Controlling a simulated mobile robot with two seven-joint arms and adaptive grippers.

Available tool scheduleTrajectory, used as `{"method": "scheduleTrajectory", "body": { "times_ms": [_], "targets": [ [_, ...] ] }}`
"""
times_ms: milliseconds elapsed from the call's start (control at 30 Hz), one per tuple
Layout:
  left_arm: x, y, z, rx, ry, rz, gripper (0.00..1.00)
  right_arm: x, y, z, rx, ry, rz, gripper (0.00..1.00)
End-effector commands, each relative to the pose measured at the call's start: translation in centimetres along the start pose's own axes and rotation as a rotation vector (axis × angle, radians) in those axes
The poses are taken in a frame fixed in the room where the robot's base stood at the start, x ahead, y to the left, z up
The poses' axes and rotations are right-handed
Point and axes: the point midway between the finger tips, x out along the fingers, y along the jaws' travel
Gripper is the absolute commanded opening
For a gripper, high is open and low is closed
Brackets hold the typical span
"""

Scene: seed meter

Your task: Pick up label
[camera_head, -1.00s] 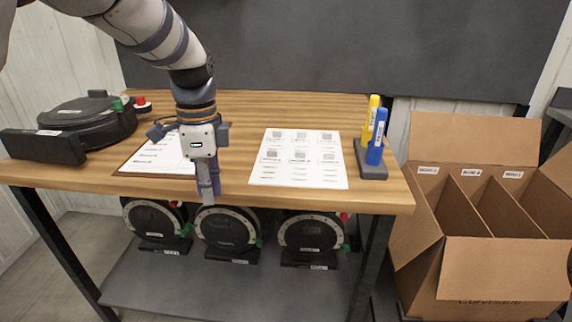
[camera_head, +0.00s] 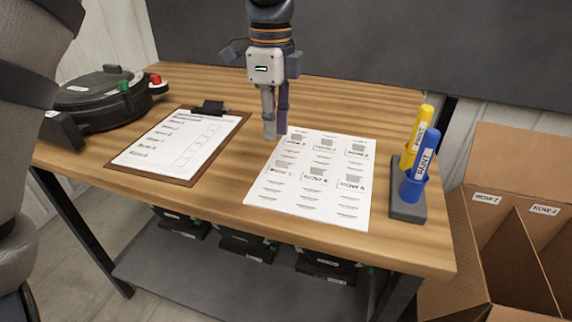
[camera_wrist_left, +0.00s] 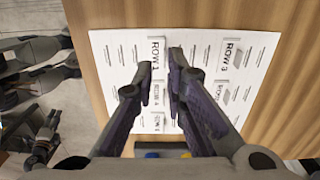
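A white sheet of labels (camera_head: 310,210) lies flat on the wooden table. It carries several small labels marked as rows, in two lines. My left gripper (camera_head: 275,134) points down at the sheet's far left corner in the head view. Its fingers are parted with a narrow gap and hold nothing. In the left wrist view the sheet (camera_wrist_left: 110,60) lies beyond the fingers of the left gripper (camera_wrist_left: 161,62). A label marked ROW (camera_wrist_left: 157,50) shows between the fingertips there. I cannot tell how high the fingertips are above the paper. My right gripper is not in view.
A clipboard (camera_head: 240,118) lies left of the sheet. A holder (camera_head: 408,209) with yellow and blue paint markers stands at its right. A black seed meter (camera_head: 95,92) sits at the back left. A divided cardboard box (camera_head: 480,260) stands right of the table.

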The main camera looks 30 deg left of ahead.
Motion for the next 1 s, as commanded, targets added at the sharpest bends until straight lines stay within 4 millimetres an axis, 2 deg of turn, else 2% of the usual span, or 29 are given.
{"method": "scheduleTrajectory", "body": {
  "times_ms": [33, 167, 300, 433, 667, 700, 733, 1000],
  "targets": [
    [0.9, 0.0, 0.0, 0.001, -0.001, 0.003, 0.12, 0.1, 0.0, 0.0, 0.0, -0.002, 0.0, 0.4],
    [2.5, -0.1, -0.1, 0.001, -0.002, 0.002, 0.12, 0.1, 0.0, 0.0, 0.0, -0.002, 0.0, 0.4],
    [5.4, -0.3, -0.4, 0.0, -0.003, 0.004, 0.12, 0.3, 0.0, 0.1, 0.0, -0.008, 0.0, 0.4],
    [7.0, -0.3, -0.4, 0.0, 0.0, 0.0, 0.12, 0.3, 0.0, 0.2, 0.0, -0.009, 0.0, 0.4],
    [7.2, -0.4, -0.4, 0.0, 0.001, -0.003, 0.12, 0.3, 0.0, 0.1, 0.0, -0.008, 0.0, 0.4],
    [7.2, -0.4, -0.4, 0.0, 0.001, -0.003, 0.03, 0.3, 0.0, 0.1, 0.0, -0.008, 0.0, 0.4],
    [7.2, -0.4, -0.4, 0.0, 0.001, -0.003, 0.0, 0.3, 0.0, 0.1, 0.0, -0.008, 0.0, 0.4],
    [7.2, -0.4, -0.4, 0.0, 0.001, -0.003, 0.0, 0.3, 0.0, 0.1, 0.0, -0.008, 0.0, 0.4]
  ]
}}
